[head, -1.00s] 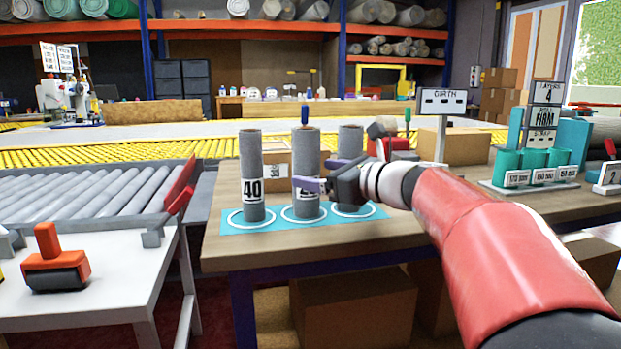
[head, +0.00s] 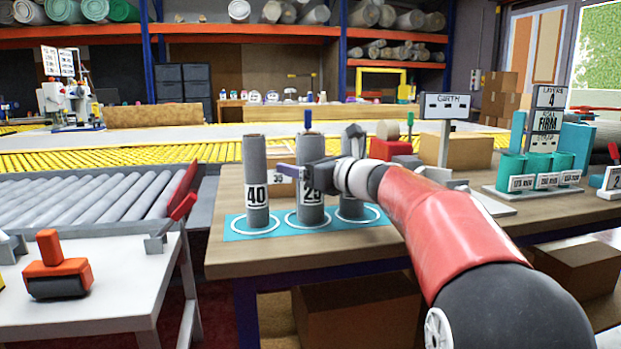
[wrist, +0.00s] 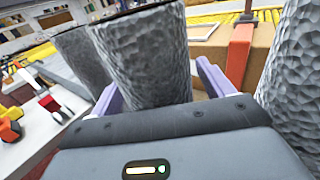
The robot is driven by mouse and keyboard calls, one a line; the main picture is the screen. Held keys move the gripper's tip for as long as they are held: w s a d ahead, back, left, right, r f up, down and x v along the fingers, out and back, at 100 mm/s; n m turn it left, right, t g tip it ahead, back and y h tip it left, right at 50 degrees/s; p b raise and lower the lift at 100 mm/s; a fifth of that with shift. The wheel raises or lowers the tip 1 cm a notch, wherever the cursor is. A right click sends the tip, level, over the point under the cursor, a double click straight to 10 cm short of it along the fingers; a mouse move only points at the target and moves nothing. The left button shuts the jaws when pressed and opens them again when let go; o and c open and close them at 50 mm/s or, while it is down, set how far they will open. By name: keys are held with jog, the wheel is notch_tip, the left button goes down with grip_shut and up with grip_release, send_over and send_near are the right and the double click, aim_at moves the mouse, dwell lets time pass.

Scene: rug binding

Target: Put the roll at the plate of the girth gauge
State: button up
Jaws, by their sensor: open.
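Three grey rolls stand upright in white rings on a blue mat (head: 238,233) on the wooden table: roll 40 (head: 255,170), roll 25 (head: 311,205) in the middle, and a third roll (head: 347,205) at the right, its label hidden by my arm. My gripper (head: 297,172) is open at roll 25's upper part. In the wrist view a roll (wrist: 150,55), apparently roll 25, stands between my purple fingers; contact cannot be told. The girth gauge has a GIRTH sign (head: 444,106) on a post, right of the rolls; its pale plate (head: 492,204) is partly hidden by my arm.
A cardboard box (head: 275,180) stands behind the rolls. A red item (head: 392,149) and green canisters on a stand (head: 540,187) are farther right. A roller conveyor (head: 110,190) and a white table (head: 130,290) with an orange hand roller (head: 57,270) lie left.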

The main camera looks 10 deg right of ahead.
jog(key=c, duration=1.2)
